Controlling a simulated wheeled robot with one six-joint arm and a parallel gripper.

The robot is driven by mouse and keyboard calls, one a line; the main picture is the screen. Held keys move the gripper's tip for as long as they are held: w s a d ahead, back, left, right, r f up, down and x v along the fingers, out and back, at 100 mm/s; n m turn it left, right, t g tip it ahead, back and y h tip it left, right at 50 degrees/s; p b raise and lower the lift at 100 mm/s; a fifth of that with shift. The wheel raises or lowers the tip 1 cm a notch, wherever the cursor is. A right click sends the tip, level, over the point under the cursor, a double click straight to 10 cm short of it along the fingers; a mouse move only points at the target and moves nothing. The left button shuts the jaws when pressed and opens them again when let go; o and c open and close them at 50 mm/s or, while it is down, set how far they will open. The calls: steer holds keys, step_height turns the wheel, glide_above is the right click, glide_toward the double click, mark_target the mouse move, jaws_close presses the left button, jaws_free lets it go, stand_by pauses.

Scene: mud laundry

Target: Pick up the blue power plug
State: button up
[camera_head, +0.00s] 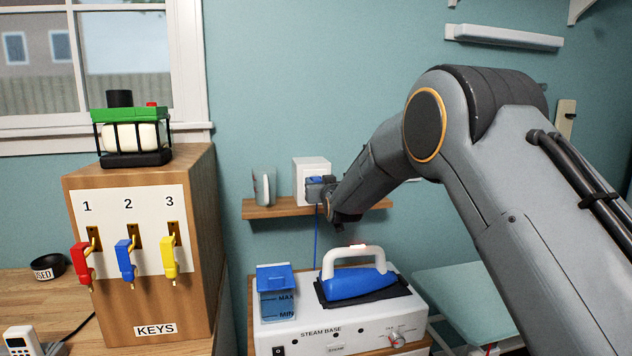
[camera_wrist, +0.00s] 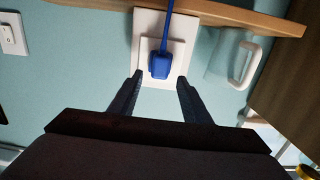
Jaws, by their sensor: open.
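The blue power plug (camera_wrist: 159,65) sits at a white wall outlet (camera_wrist: 176,24) in the wrist view, with its blue cord running up in that picture. In the head view the plug (camera_head: 315,181) is small at the outlet box (camera_head: 311,166), partly hidden by my gripper, and its cord (camera_head: 316,236) hangs down. My gripper (camera_wrist: 158,92) is open. Its two dark fingers point at the plug, one on each side and a little short of it in the picture. Nothing is held between them. In the head view my gripper (camera_head: 325,190) is mostly hidden behind my arm.
A wooden shelf (camera_head: 275,211) runs beside the outlet and holds a clear mug (camera_head: 264,187). Below stands a steam base (camera_head: 330,328) with a blue iron (camera_head: 352,285) and water tank (camera_head: 276,291). A wooden key cabinet (camera_head: 205,235) stands left.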

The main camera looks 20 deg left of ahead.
mark_target(318, 180)
steer(key=shift+p+x, duration=0.6)
steer(key=shift+x, duration=0.9)
steer(key=shift+d, duration=0.1)
jaws_close()
steer(key=shift+s+d+r+b, duration=0.1)
steer(key=shift+r+b, duration=0.55)
steer(key=shift+b, duration=0.25)
step_height(318, 180, up, 6)
steer(key=b, duration=0.3)
steer(key=f+b+v, duration=0.1)
steer(key=b+v, duration=0.5)
steer(key=v, duration=1.3)
steer(key=shift+s+f, duration=0.15)
steer(key=shift+s, duration=0.2)
steer(key=shift+d, duration=0.1)
